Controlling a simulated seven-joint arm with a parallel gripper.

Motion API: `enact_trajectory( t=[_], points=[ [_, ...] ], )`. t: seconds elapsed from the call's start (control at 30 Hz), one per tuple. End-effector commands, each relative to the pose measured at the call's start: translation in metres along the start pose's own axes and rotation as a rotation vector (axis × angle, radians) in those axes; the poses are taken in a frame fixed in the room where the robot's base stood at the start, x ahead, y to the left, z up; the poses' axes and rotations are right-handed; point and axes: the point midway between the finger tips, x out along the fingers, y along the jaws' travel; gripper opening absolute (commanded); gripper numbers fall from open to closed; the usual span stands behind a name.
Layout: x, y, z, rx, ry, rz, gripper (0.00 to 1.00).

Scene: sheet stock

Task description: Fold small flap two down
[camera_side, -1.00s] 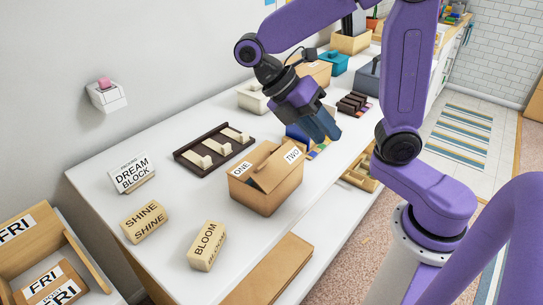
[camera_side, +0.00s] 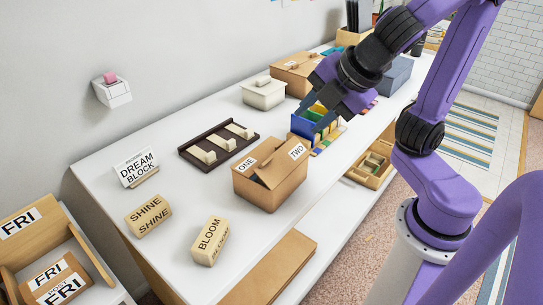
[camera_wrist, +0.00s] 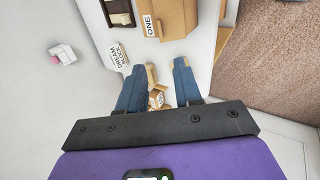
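The cardboard box (camera_side: 269,190) stands on the white counter, with a label ONE (camera_side: 247,164) on its left part and a label TWO (camera_side: 298,151) on the small flap at its right. A dark gap shows between its top flaps; the exact angle of flap two is hard to tell. In the wrist view the box (camera_wrist: 178,18) is at the top, with ONE readable and TWO out of sight. My gripper (camera_side: 316,118) is beyond the box, above the counter and apart from it. In the wrist view its two blue fingers (camera_wrist: 159,66) are spread with nothing held between them.
A dark rack (camera_side: 219,146) lies to the left. Blocks SHINE (camera_side: 148,218) and BLOOM (camera_side: 209,242) and a DREAM BLOCK sign (camera_side: 137,169) stand nearer. The counter's front edge is close to the box.

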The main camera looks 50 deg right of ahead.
Motion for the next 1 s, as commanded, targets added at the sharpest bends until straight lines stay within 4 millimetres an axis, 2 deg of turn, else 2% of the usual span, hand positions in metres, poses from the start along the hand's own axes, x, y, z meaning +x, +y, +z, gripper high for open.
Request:
enact_trajectory(
  t=[0.13, 0.27, 0.7, 1.0],
  points=[
    [0.007, 0.000, -0.001, 0.002, 0.003, 0.005, 0.34],
    [0.022, 0.000, 0.000, 0.002, -0.002, 0.003, 0.34],
    [0.092, -0.001, 0.001, 0.000, -0.003, -0.001, 0.34],
    [0.130, 0.000, 0.000, -0.001, -0.002, 0.002, 0.34]
  ],
)
